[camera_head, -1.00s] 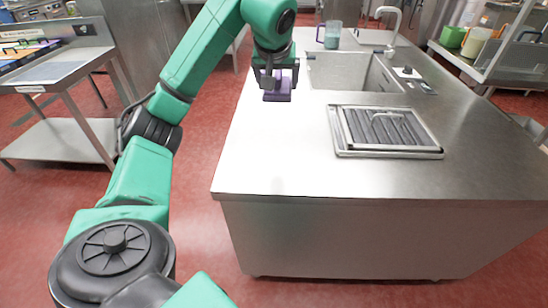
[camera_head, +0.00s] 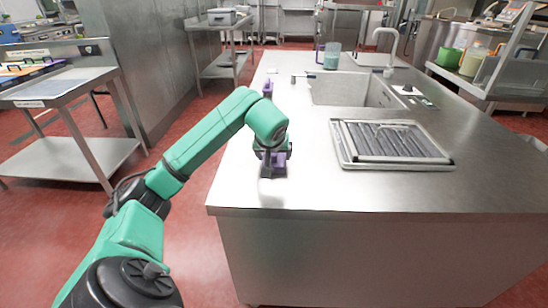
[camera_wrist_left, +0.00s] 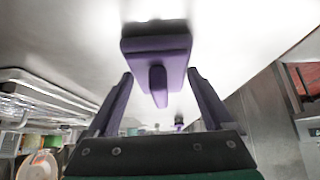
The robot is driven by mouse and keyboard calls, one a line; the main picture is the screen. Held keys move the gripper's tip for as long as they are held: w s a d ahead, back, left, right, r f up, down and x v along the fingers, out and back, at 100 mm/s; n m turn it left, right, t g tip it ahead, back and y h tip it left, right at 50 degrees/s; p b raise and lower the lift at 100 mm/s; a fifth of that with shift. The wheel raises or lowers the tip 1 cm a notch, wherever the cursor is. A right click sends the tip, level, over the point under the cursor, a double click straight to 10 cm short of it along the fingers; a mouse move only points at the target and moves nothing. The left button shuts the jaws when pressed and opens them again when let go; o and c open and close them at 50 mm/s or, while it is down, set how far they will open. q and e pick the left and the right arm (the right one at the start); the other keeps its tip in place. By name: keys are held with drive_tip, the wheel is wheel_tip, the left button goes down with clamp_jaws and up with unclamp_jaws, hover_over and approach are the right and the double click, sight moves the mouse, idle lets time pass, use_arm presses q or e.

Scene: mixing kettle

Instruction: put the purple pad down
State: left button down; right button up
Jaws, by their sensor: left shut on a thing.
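The purple pad (camera_head: 279,168) is at the left front part of the steel counter (camera_head: 310,190), under my left gripper (camera_head: 268,160). In the left wrist view the pad (camera_wrist_left: 157,47) shows as a flat block with a short handle, against the pale counter top. I cannot tell whether the pad touches the counter. My right gripper is not in view.
A ribbed drainer tray (camera_head: 390,145) lies to the right of the gripper. A sink (camera_head: 355,90) is behind it. Another purple item (camera_head: 267,90) stands at the counter's left edge. A pitcher (camera_head: 332,57) is at the back. The counter's front strip is clear.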

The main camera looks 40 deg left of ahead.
use_arm(q)
unclamp_jaws()
drive_tip(key=shift+f, duration=0.1)
drive_tip(key=shift+s+r, duration=0.1)
drive_tip(key=shift+r, duration=0.25)
drive_tip(key=p+v, duration=0.1)
drive_tip(key=v, duration=1)
drive_tip(key=shift+s+d+r+p, duration=0.15)
drive_tip(key=shift+s+r+p, duration=0.05)
drive_tip(key=shift+s+p, duration=0.1)
